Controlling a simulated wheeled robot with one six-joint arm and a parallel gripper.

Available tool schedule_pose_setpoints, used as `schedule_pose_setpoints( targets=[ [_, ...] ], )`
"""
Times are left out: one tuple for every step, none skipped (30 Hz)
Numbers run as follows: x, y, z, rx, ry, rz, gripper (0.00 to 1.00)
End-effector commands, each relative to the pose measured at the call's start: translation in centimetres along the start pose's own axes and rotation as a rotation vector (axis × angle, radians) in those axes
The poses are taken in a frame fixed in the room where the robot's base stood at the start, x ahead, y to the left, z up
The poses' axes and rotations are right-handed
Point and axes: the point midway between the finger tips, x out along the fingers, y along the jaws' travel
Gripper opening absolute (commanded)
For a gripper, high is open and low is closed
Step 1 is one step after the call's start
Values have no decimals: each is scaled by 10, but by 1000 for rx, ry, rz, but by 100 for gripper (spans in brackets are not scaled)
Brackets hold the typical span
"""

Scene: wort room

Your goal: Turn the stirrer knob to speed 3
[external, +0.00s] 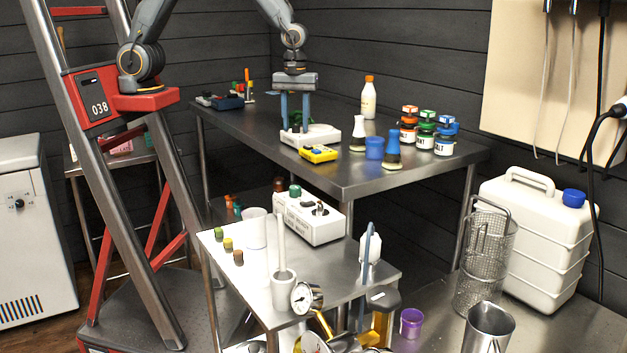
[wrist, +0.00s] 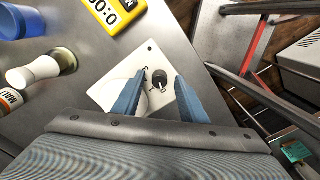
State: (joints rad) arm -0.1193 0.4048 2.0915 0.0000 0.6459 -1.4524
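The stirrer is a flat white unit (external: 318,134) on the dark metal table; it also shows in the wrist view (wrist: 105,92). Its small black round knob (wrist: 159,79) shows in the wrist view, with small marks around it that are too small to read surely. My gripper (external: 294,128) is above the stirrer, pointing down, with its blue fingers apart. In the wrist view the knob appears between the fingertips (wrist: 159,86), with a gap on each side. I cannot tell how far the tips are above it.
A yellow timer (external: 318,154) lies close in front of the stirrer. A bottle (external: 369,98) stands behind. The table's left front is bare.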

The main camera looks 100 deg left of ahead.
Motion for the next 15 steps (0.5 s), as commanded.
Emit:
schedule_pose_setpoints(
  targets=[
    [1, 0, 0, 0, 0, -1, 38],
    [1, 0, 0, 0, 0, 0, 38],
    [2, 0, 0, 0, 0, 0, 38],
    [2, 0, 0, 0, 0, 0, 38],
    [1, 0, 0, 0, 0, 0, 38],
    [1, 0, 0, 0, 0, 0, 38],
    [1, 0, 0, 0, 0, 0, 38],
    [1, 0, 0, 0, 0, 0, 37],
    [1, 0, 0, 0, 0, 0, 30],
    [1, 0, 0, 0, 0, 0, 25],
    [1, 0, 0, 1, 0, 0, 20],
    [1, 0, 0, 1, 0, 0, 13],
    [1, 0, 0, 1, 0, 0, 8],
    [1, 0, 0, 0, 0, 0, 3],
    [1, 0, 0, 0, 0, 0, 0]
  ],
)
